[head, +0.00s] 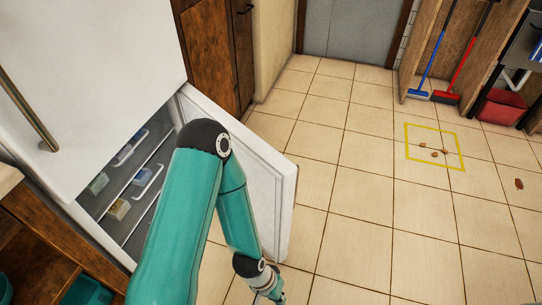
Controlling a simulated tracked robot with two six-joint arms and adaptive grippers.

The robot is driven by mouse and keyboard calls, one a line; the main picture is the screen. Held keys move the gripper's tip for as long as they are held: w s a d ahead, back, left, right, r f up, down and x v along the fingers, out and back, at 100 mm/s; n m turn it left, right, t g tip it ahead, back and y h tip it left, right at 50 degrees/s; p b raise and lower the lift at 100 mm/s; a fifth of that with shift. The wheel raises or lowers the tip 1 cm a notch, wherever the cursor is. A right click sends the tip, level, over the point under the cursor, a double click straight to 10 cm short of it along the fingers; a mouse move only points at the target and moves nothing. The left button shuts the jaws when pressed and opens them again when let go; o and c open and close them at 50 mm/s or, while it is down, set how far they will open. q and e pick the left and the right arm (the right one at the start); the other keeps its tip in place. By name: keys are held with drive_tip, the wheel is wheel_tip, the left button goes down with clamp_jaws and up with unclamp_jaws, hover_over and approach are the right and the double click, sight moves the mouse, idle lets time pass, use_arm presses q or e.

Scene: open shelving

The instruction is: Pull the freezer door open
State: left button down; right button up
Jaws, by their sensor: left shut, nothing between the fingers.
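The white freezer door (280,190) stands swung open to the right of the lower compartment, its inner side partly hidden behind my left arm. The open freezer compartment (125,170) shows shelves with several small containers. My left gripper (272,292) is at the bottom edge of the picture, near the lower end of the door. It is shut with nothing visible in it, and partly cut off by the frame. I cannot tell whether it touches the door. My right gripper is not in view.
The upper fridge door (95,75) is closed, with a metal handle (28,110). A wooden cabinet (208,50) stands behind. A yellow floor square (463,153) surrounds small brown debris. Brooms and a red bucket (500,107) are at the far right. The tiled floor right of the door is mostly clear.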

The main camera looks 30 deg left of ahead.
use_arm(q)
drive_tip(key=shift+w+d, duration=0.2)
drive_tip(key=shift+w, duration=0.1)
